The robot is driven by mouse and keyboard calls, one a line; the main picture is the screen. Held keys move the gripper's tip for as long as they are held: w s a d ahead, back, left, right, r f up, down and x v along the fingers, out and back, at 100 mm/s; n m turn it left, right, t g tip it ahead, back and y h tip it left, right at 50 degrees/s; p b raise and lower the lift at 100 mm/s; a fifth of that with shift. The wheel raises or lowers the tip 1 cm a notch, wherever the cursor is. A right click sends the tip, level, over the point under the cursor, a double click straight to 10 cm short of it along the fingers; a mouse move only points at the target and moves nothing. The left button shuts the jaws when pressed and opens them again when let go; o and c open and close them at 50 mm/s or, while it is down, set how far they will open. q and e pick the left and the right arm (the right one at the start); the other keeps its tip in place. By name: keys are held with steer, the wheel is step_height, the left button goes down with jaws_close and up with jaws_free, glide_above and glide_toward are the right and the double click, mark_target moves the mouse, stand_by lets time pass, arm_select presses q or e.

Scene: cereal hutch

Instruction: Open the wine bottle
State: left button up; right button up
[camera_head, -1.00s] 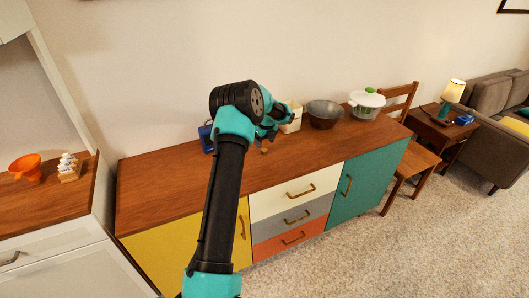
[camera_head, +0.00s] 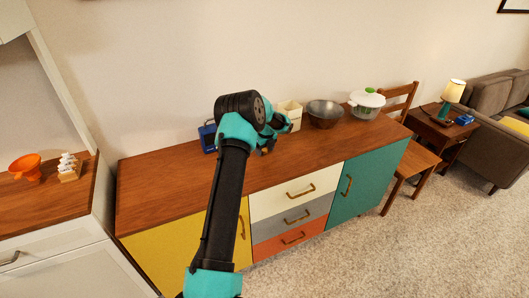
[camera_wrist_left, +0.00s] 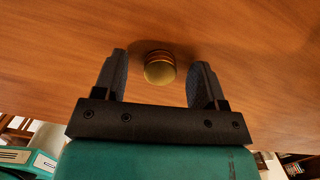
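My left gripper (camera_head: 265,149) is low over the wooden top of the sideboard, pointing down. In the left wrist view its two fingers are apart, and a small round gold-topped piece (camera_wrist_left: 159,70) with a reddish-brown side sits between them. A gap shows on both sides of it, so the fingers are not closed on it. I cannot tell whether this piece is the wine bottle's cork or cap. No whole wine bottle can be made out in either view. My right gripper is not in view.
On the sideboard (camera_head: 160,191) stand a blue object (camera_head: 208,139), partly behind my arm, a cream container (camera_head: 292,111), a dark bowl (camera_head: 325,113) and a white pot (camera_head: 366,106) with a green-knobbed lid. An orange funnel (camera_head: 25,169) is on the left cabinet. The sideboard's left top is clear.

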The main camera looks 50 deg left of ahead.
mark_target(264, 150)
arm_select(q)
steer(key=c, duration=1)
steer(key=shift+r, duration=0.1)
steer(key=shift+c, duration=0.2)
steer(key=shift+r, duration=1.4)
steer(key=shift+d+r, duration=0.15)
steer(key=shift+r, duration=0.2)
steer(key=s+d, duration=0.3)
steer(key=d, duration=0.1)
steer(key=s+d+r, duration=0.1)
steer(key=s+d, duration=0.6)
steer(key=d, duration=0.1)
steer(key=shift+s+r, duration=0.15)
